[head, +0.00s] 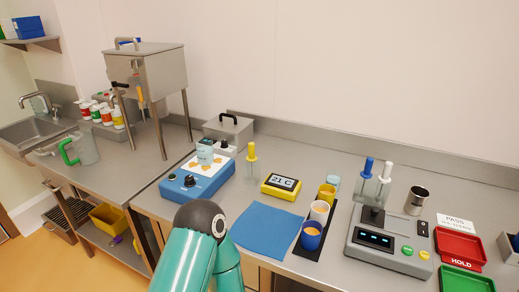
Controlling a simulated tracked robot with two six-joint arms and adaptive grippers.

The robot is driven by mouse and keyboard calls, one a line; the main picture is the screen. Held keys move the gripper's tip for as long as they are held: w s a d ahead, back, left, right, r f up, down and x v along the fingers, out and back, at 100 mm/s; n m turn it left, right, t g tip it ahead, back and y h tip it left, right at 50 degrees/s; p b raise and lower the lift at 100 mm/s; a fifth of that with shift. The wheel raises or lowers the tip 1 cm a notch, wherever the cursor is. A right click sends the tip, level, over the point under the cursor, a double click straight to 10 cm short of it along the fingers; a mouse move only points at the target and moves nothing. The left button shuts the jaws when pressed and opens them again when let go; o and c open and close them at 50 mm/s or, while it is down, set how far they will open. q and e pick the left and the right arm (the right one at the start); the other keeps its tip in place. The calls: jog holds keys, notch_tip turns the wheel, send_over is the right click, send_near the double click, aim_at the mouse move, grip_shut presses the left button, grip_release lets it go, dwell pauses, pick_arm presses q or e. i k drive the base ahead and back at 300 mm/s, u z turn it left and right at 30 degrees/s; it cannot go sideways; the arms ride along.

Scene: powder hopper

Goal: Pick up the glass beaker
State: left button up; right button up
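A small clear, pale bluish vessel that looks like the glass beaker (205,153) stands upright on the white top of a blue device with knobs (178,192), left of the middle in the head view. Several orange bits lie on the white top around its base. Its contents are too small to tell. Teal links of one of my arms rise from the bottom edge in front of the blue device. Neither of my grippers shows in the view.
Cups stand on a black strip (317,246). A blue mat (267,230) lies flat in front. A metal hopper (147,76) and green-handled jug (86,150) are left.

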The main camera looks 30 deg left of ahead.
aim_at(205, 152)
jog(key=z, duration=1)
jog(key=k, duration=1.3)
jog(key=u, duration=0.65)
jog(key=i, duration=0.15)
jog(key=u, duration=2.1)
jog(key=i, duration=0.95)
jog(key=z, duration=0.5)
